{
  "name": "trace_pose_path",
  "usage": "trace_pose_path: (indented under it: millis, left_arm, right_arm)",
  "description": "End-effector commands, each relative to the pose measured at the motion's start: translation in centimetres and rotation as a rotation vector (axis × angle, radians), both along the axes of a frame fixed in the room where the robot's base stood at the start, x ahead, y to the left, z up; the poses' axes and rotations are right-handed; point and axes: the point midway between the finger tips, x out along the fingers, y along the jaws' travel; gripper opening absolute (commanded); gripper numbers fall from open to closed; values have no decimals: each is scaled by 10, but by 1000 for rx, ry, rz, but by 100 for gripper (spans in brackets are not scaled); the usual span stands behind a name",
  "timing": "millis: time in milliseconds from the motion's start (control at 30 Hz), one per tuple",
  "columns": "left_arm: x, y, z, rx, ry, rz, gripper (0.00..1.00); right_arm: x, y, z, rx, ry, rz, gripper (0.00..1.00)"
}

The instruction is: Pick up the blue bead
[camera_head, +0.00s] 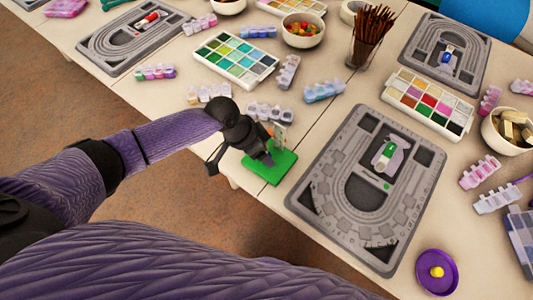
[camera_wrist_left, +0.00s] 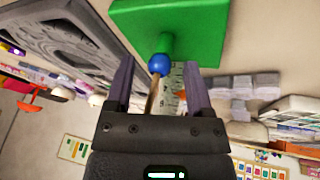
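The blue bead (camera_wrist_left: 158,64) shows in the left wrist view, in front of a green post on the green square base (camera_wrist_left: 185,20). A thin brown rod shows just below the bead in the picture. My left gripper (camera_wrist_left: 158,72) is open, with one finger on each side of the bead and a visible gap to both. In the head view the left gripper (camera_head: 264,152) is over the green base (camera_head: 271,168) at the table edge and hides the bead. My right gripper is not in view.
A grey bead board (camera_head: 350,228) lies just right of the green base. A purple dish (camera_head: 452,262) with a yellow bead (camera_head: 437,271) is at the front right. A cup of sticks (camera_head: 366,38), paint palettes (camera_head: 236,58) and bowls (camera_head: 303,30) stand farther back.

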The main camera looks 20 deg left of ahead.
Motion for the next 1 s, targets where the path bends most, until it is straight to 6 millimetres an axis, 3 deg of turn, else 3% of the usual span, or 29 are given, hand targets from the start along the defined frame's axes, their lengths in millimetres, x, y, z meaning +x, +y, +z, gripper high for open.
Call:
trace_pose_path:
  millis: [33, 300, 633, 900, 1000]
  left_arm:
    - [0, 0, 0, 0, 0, 0, 55]
    - [0, 0, 0, 0, 0, 0, 0]
    - [0, 0, 5, -1, -1, 0, 0]
    - [1, 0, 75, 0, -6, -1, 0]
    - [1, 0, 93, -1, -4, 0, 0]
  right_arm:
    - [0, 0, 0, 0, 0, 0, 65]
    - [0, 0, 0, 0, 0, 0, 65]
    - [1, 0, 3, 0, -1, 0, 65]
    - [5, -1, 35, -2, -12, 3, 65]
    - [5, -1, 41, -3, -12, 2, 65]
